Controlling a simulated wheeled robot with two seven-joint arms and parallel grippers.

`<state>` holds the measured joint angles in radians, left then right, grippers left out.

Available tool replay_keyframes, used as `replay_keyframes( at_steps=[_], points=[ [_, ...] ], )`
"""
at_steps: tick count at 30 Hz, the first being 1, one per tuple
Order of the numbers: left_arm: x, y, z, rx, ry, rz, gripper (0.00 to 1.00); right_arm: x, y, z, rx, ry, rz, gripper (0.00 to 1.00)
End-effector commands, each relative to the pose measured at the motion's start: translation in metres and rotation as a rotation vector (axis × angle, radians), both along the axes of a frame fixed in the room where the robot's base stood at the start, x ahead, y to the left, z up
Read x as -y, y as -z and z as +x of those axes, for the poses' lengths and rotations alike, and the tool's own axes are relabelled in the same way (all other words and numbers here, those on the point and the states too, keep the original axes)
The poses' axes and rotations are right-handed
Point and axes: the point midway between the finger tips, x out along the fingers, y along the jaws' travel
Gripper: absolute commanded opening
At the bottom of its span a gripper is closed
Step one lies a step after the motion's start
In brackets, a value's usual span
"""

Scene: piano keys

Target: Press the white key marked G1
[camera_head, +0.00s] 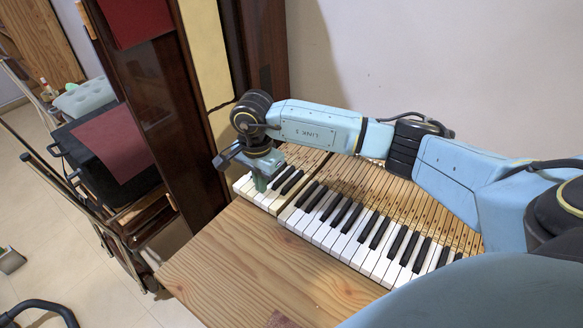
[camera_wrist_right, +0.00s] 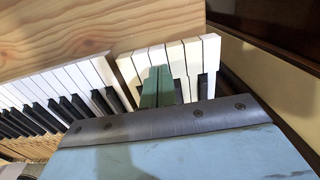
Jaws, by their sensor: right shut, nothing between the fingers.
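The piano keyboard lies on a wooden surface, with a short group of keys (camera_head: 256,196) at its left end and a longer run of keys (camera_head: 345,229) to the right. The short group (camera_wrist_right: 187,57) also shows in the right wrist view. No key marking is legible, so I cannot tell which white key is G1. My right gripper (camera_head: 260,183) is shut and empty, pointing down over the short group. Its green fingertips (camera_wrist_right: 158,75) overlap the middle white keys there; I cannot tell whether they touch. My left gripper is not in view.
A dark wooden upright panel (camera_head: 165,105) stands close to the left of the keys. A white wall (camera_head: 420,50) is behind. A gap separates the two key groups.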

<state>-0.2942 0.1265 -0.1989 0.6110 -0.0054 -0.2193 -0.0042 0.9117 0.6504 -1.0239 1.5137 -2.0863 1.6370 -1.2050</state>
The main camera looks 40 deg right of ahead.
Motion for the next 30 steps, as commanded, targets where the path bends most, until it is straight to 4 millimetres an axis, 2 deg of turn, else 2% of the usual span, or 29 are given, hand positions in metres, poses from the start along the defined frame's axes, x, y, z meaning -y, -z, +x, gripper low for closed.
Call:
replay_keyframes(
  at_steps=[20,30],
  points=[
    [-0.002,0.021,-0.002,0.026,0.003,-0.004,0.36,0.001,0.030,0.000,-0.001,0.001,-0.001,0.00],
    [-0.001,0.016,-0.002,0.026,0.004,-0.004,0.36,0.000,0.022,0.000,-0.001,0.001,-0.001,0.00]
  ],
)
